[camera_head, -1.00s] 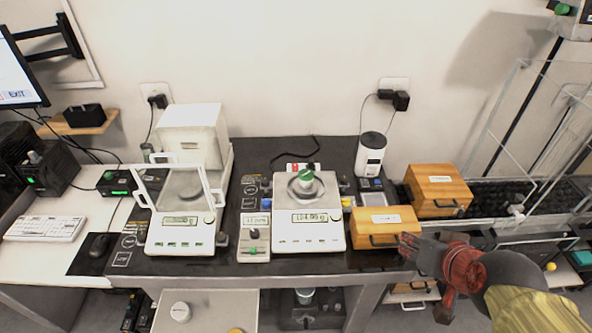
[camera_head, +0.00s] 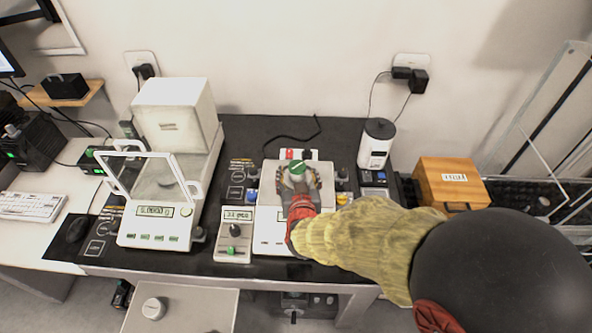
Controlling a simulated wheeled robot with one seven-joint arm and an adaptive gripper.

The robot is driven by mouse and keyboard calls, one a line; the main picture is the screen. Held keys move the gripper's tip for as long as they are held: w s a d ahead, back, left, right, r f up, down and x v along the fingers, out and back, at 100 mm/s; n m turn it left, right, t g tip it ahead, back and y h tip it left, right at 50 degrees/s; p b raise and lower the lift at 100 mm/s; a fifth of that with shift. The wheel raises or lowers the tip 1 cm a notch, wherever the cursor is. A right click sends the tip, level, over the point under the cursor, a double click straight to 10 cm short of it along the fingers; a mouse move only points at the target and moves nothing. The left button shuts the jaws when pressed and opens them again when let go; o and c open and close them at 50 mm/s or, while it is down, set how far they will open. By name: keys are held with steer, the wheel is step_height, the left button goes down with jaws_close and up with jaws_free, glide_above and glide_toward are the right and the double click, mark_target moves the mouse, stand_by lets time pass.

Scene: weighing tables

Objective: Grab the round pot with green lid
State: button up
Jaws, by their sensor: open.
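The round pot with the green lid (camera_head: 297,168) stands on the pan of the right-hand scale (camera_head: 266,230). My gripper (camera_head: 298,182) is at the pot, with its dark fingers on the left and right sides of it. The jaws are open around the pot; whether either finger touches it I cannot tell. My gripper and arm hide the pot's lower part and much of the scale's front and display.
A balance with an open glass shield (camera_head: 155,215) stands at the left, with a small grey device (camera_head: 234,236) between. A white cylindrical device (camera_head: 376,143) and a wooden box (camera_head: 450,184) are at the right. My arm covers the table's front right.

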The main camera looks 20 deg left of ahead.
mark_target(298, 170)
steer(key=b+x, duration=0.2)
steer(key=x, duration=0.3)
steer(key=shift+w, duration=0.25)
steer(key=c, duration=0.3)
steer(key=c, duration=1.1)
steer(key=shift+r, duration=0.1)
